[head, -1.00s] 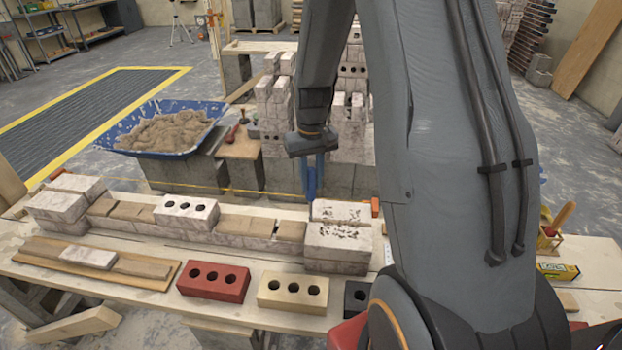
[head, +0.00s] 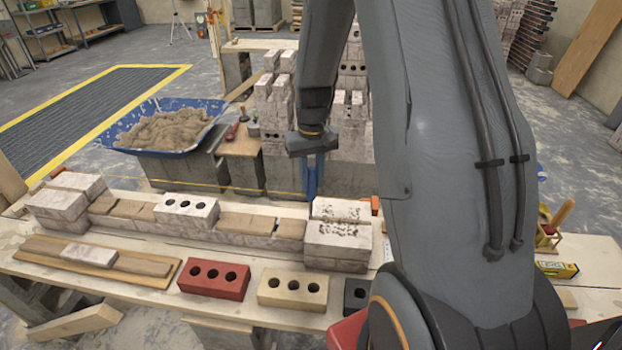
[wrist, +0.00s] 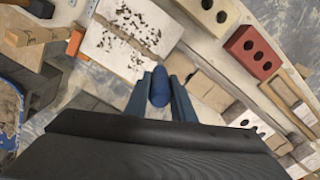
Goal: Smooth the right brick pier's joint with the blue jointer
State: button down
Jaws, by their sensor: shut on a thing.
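The right brick pier (head: 338,250) stands at the right end of the low wall on the bench. Its pale top has a joint line across it and dark mortar crumbs; it also shows in the wrist view (wrist: 108,48). My gripper (head: 313,178) points down just behind the pier's left part. It is shut on the blue jointer (wrist: 160,88), whose rounded blue handle shows between the fingers in the wrist view. The jointer's working end is hidden, so I cannot tell whether it touches the joint.
The left pier (head: 62,205) stands at the wall's other end. A red brick (head: 213,280), a yellow brick (head: 293,289) and a dark brick (head: 356,297) lie in front. A blue tub of mortar (head: 165,140) stands behind. My arm hides part of the right side.

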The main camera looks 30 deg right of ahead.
jog(key=s+d+p, duration=0.2)
jog(key=s+d, duration=0.3)
jog(key=d, duration=0.2)
jog(key=shift+d, duration=0.2)
dwell(1.0)
jog(key=shift+s+d+p, duration=1.65)
jog(key=shift+s+d, duration=0.9)
jog(key=shift+d, duration=1.3)
notch_tip(320, 180, up, 6)
jog(key=w+a+p, duration=0.2)
jog(key=a+p, duration=0.1)
jog(key=shift+p, duration=0.3)
